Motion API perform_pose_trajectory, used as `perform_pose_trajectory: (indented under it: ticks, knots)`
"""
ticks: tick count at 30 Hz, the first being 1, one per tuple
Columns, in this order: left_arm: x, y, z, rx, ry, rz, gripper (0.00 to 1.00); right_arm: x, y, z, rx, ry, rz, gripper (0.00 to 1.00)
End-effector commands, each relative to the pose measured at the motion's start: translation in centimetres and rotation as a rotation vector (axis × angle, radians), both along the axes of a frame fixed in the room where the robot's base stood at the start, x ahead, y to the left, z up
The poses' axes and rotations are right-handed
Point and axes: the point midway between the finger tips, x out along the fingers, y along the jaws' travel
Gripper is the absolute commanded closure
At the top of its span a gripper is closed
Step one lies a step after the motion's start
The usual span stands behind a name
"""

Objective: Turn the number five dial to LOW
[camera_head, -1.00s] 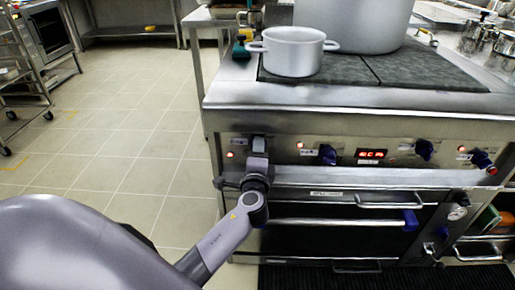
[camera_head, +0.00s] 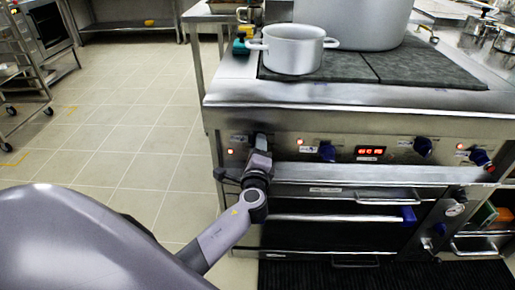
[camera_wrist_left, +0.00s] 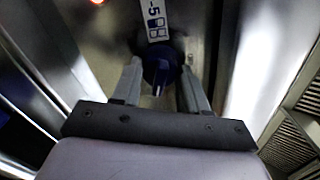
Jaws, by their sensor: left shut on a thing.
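The number five dial (camera_wrist_left: 160,70) is a dark blue knob in the left wrist view, under a white label (camera_wrist_left: 153,20) marked 5. My left gripper (camera_wrist_left: 160,85) has a finger on each side of the dial and is shut on it. In the head view my left gripper (camera_head: 259,143) is at the leftmost dial position on the stove's front panel and hides that dial. The dial's setting marks cannot be read. My right gripper is not in view.
More blue dials (camera_head: 327,151) and a red display (camera_head: 370,152) line the panel (camera_head: 290,127) to the right. A metal rail (camera_head: 380,175) runs below the panel. A small pot (camera_head: 293,52) stands on the stovetop. Open tiled floor (camera_head: 130,140) lies to the left.

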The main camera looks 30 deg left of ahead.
Motion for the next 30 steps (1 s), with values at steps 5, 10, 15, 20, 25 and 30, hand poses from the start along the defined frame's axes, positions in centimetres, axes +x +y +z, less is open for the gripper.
perform_pose_trajectory:
  ticks: [5,10,15,20,25,30]
  knots:
    - [0.1,0.0,0.2,0.000,-0.003,-0.001,0.31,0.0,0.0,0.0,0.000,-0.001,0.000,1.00]
    - [0.0,0.0,0.1,-0.001,-0.002,0.000,0.31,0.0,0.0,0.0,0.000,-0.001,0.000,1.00]
    - [-0.6,-0.4,0.0,-0.001,0.000,-0.001,0.31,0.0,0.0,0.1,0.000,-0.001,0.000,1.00]
    - [-2.6,-1.6,0.0,-0.003,0.000,-0.002,0.31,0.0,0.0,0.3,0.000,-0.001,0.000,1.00]
    - [-4.7,-2.9,0.0,-0.002,0.000,-0.002,0.31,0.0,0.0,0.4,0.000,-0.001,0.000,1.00]
    - [-5.8,-3.6,0.1,-0.001,-0.003,0.000,0.31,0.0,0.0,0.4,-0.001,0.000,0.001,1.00]
